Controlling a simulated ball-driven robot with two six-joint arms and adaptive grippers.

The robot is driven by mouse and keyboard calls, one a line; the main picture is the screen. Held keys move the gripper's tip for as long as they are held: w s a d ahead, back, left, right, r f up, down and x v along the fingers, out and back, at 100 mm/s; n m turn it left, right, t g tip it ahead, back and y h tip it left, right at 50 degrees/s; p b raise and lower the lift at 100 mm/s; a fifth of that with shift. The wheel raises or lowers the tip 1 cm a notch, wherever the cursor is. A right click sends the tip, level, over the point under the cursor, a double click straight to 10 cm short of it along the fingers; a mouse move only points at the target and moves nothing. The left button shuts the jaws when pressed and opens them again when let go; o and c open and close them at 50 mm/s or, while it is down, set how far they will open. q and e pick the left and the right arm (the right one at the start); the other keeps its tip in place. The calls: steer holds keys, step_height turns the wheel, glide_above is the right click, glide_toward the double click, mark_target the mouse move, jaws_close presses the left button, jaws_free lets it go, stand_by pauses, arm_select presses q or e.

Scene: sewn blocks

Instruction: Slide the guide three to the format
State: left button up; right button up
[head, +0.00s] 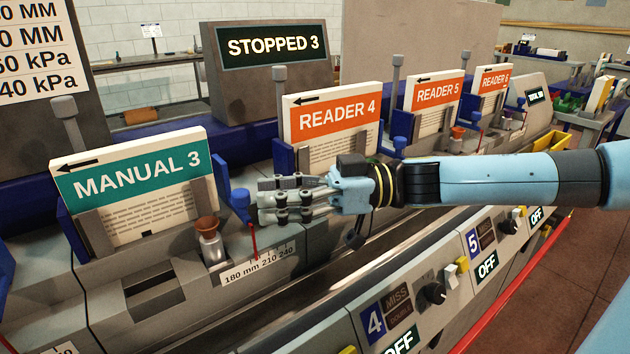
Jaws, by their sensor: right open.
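A blue guide knob (240,199) stands beside the MANUAL 3 sign (130,180) on the left. A thin red pointer (253,238) stands below and right of the knob, over a white scale plate (262,266) reading 180 mm, 210, 240. The pointer's foot is near the 210 mark, slightly to its left. My right gripper (263,200) comes in from the right with its fingertips just right of the knob. It is open and empty; whether a fingertip touches the knob I cannot tell. My left gripper is out of view.
A metal post with a brown cup (207,230) stands left of the pointer. The READER 4 sign (330,118) rises behind my right gripper. A STOPPED 3 display (273,46) is at the back. Switch panels (430,295) run along the front. The settings board (35,50) is partly cut off.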

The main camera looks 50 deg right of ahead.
steer(key=v, duration=0.6)
steer(key=shift+d, duration=0.15)
steer(key=shift+s, duration=0.1)
